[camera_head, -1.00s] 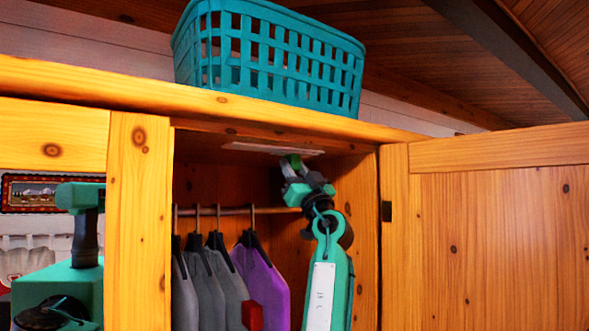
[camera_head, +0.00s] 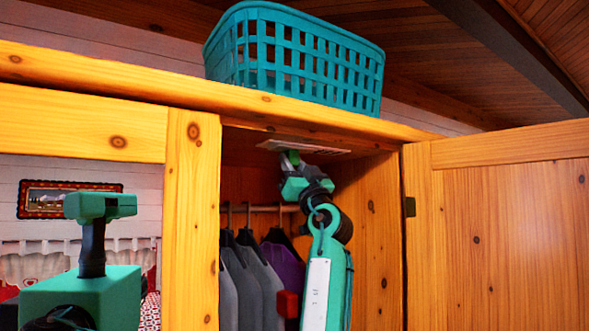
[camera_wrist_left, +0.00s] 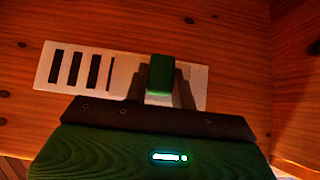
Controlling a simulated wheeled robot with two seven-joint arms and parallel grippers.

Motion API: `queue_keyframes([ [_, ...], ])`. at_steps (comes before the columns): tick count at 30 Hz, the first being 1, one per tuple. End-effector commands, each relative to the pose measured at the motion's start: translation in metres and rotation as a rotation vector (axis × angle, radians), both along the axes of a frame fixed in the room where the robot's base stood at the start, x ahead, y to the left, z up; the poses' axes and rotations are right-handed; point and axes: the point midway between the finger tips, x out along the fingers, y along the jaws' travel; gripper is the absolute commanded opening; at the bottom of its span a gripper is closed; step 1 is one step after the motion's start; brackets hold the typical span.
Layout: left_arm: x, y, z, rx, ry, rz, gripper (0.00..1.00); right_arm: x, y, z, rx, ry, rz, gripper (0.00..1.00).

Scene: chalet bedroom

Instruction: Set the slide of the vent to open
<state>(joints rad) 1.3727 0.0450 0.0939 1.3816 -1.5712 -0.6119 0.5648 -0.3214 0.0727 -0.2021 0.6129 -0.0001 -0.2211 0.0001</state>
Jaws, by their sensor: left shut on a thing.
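The vent is a pale slotted plate (camera_head: 318,148) under the wardrobe's top panel. In the left wrist view its plate (camera_wrist_left: 44,68) shows several dark slots left of the knob. The slide's green knob (camera_wrist_left: 160,72) stands out from the plate; it also shows in the head view (camera_head: 291,157). My left gripper (camera_head: 290,166) reaches up inside the wardrobe, shut on the knob, with its dark fingers (camera_wrist_left: 160,90) on either side. The gripper hides the lower edge and part of the right end of the vent. My right gripper is not in view.
Clothes on hangers (camera_head: 250,265) hang left of my arm. The wardrobe's door (camera_head: 510,230) stands open at the right. A teal basket (camera_head: 300,65) sits on top of the wardrobe. The side wall (camera_head: 372,240) is close to the right of my arm.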

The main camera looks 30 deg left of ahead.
Motion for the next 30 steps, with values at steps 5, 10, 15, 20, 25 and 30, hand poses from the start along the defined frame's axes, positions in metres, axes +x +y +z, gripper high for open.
queue_keyframes([
  [5, 0.0, 0.0, -0.002, -0.003, 0.002, 0.002, 0.0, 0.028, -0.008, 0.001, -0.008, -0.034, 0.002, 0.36],
  [10, 0.001, 0.0, -0.002, -0.001, 0.002, 0.001, 0.47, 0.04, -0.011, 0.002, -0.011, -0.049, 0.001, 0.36],
  [15, 0.001, 0.0, -0.001, -0.001, 0.002, 0.0, 0.47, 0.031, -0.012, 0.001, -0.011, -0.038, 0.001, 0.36],
  [20, 0.0, -0.004, -0.006, 0.0, 0.002, -0.001, 0.47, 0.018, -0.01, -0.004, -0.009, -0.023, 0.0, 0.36],
  [25, -0.007, -0.02, -0.027, -0.001, 0.001, -0.002, 0.47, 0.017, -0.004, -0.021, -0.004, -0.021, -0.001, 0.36],
  [30, -0.018, -0.044, -0.056, -0.001, 0.001, -0.002, 0.47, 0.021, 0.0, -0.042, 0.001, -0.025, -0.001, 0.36],
])
